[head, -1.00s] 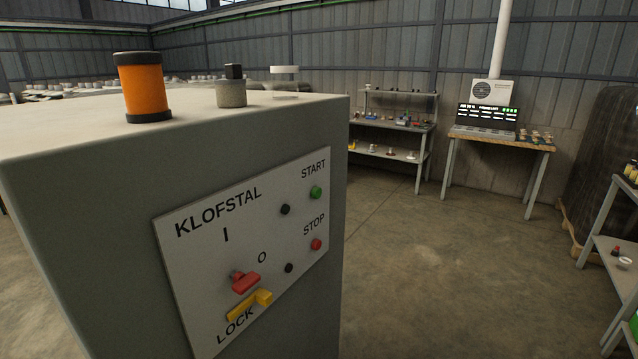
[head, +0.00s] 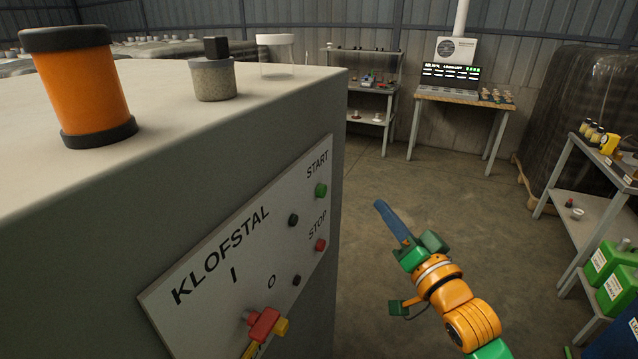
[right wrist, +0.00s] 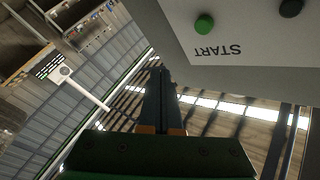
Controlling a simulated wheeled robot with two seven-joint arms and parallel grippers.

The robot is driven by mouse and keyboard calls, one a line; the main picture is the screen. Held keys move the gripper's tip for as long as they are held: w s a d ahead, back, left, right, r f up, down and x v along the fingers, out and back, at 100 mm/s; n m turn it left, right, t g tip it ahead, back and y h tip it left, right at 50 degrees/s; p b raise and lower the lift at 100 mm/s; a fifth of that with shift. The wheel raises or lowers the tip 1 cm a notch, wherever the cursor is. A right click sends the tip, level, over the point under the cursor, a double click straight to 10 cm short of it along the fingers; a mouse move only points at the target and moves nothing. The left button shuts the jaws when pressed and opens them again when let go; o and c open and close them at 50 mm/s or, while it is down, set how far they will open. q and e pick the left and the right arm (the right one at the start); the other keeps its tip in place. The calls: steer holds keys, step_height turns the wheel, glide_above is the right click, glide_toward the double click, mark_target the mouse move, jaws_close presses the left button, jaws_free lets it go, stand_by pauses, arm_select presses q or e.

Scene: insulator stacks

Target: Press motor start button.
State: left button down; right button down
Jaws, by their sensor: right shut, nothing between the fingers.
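The green START button (head: 320,190) is on the KLOFSTAL panel (head: 180,310) on the side of a grey cabinet. The red STOP button (head: 320,245) is below it. A red switch handle (head: 264,324) and a yellow lock piece (head: 281,327) sit lower left on the panel. My right gripper (head: 384,208) is to the right of the panel, apart from the buttons, with its fingers shut and empty. In the right wrist view the START button (right wrist: 204,24) shows at the top, beyond and right of the shut fingertips (right wrist: 160,72). My left gripper is not in view.
On the cabinet top (head: 190,120) stand an orange cylinder (head: 82,88), a grey pot with a black block (head: 214,78) and a clear jar (head: 276,56). A side shelf (head: 590,180) stands at right. The floor between is open.

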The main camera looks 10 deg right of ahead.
mark_target(322, 191)
steer(key=w+a, duration=0.4)
steer(key=a, duration=0.3)
steer(key=shift+w+b, duration=0.25)
steer(key=shift+b, duration=0.2)
stand_by(2.0)
steer(key=shift+w+a, duration=0.25)
steer(key=shift+a, duration=0.1)
steer(key=shift+w+a, duration=0.25)
steer(key=shift+a, duration=0.15)
stand_by(1.1)
steer(key=shift+d+r, duration=0.1)
steer(key=shift+s+d+p, duration=0.45)
steer(key=shift+d+p, duration=0.05)
steer(key=shift+p, duration=0.05)
